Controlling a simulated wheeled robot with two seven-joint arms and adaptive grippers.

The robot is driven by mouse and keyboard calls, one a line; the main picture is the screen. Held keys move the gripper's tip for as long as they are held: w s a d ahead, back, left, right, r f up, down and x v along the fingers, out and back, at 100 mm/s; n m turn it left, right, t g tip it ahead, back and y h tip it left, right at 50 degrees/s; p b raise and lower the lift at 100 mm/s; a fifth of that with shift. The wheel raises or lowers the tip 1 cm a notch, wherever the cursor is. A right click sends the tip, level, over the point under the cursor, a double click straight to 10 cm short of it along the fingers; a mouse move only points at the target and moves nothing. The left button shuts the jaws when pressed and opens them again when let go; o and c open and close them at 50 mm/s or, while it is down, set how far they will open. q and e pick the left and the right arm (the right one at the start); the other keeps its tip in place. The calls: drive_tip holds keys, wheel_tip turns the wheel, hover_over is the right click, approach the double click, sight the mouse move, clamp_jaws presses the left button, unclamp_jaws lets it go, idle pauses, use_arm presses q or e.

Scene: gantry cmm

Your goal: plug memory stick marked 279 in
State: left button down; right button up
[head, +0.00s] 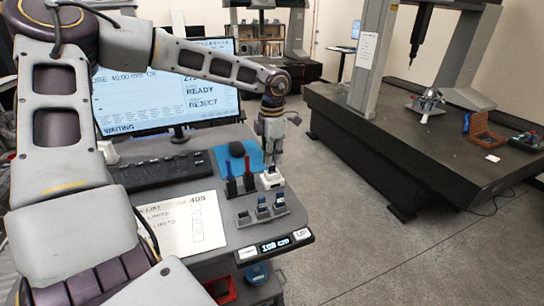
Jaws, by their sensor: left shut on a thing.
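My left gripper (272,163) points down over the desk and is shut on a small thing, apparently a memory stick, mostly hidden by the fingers. A small white block (271,180), which looks like a port, stands directly under the fingertips; I cannot tell whether the held stick touches it or is in it. A grey rack (262,216) in front of it holds blue-topped memory sticks, one in the middle (262,204) and one at the right (279,199). The rack's left place looks empty. No number on any stick is readable. My right gripper is not in view.
A black mouse (237,149) on a blue mat, a keyboard (160,171), a monitor (165,85) and a checklist sheet (183,222) fill the desk. A dark measuring table (400,125) stands right, beyond open floor.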

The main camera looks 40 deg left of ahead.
use_arm(q)
drive_tip(key=shift+f+b, duration=0.55)
drive_tip(key=shift+f, duration=0.15)
idle(0.5)
drive_tip(key=c, duration=1.5)
unclamp_jaws()
drive_tip(key=shift+r, duration=0.15)
drive_tip(key=shift+r, duration=5.9)
drive_tip(key=shift+s+d+f, duration=0.1)
drive_tip(key=shift+d, duration=0.05)
